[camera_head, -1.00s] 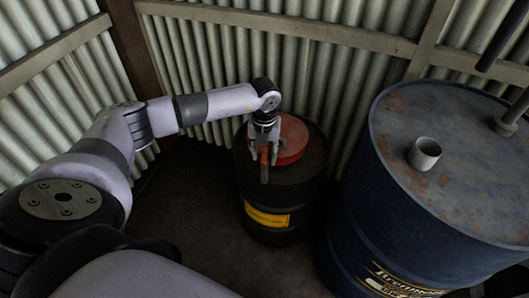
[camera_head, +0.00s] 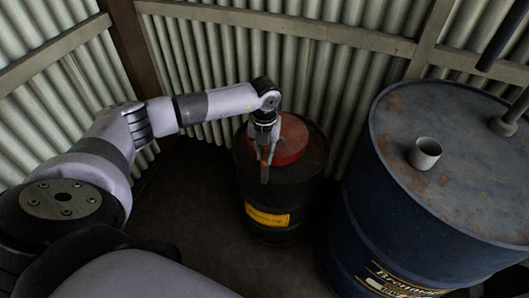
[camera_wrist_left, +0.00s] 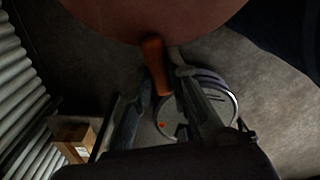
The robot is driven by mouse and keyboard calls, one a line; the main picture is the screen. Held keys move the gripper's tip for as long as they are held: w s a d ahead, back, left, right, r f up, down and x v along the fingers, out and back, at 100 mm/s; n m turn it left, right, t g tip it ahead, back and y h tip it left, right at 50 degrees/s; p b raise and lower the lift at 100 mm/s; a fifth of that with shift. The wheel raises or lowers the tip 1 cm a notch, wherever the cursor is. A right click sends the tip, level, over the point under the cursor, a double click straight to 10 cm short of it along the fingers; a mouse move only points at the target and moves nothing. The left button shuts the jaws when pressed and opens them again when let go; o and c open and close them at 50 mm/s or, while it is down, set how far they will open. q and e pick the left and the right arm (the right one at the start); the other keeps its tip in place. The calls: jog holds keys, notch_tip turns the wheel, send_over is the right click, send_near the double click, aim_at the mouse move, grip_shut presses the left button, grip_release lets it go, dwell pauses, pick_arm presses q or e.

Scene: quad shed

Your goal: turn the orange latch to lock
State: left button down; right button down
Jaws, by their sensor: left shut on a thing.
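The orange latch (camera_wrist_left: 157,66) shows in the left wrist view as a short bar against the rim of a red-brown round surface (camera_wrist_left: 160,15). In the head view a red round lid (camera_head: 292,140) sits on a small black drum (camera_head: 290,190) with a yellow label. My left gripper (camera_head: 266,166) points down at the lid's near left side, with its fingers close together. It is shut on the latch, which is mostly hidden by the fingers in the head view. The left wrist view also shows the gripper's fingers (camera_wrist_left: 160,90) around the latch's lower end. My right gripper is not in view.
A large blue drum (camera_head: 455,150) with a short pipe stub (camera_head: 424,153) on its rusty top stands close on the right. Corrugated walls (camera_head: 330,70) rise behind. Dark floor (camera_head: 205,215) is open left of the small drum. A cardboard box (camera_wrist_left: 74,138) lies at lower left in the wrist view.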

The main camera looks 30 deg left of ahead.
aim_at(264, 155)
pick_arm(q)
jog(key=shift+m+b, duration=0.45)
jog(key=shift+m, duration=0.65)
jog(key=c, duration=1.7)
grip_release()
jog(key=shift+o, duration=0.9)
notch_tip(264, 155, up, 12)
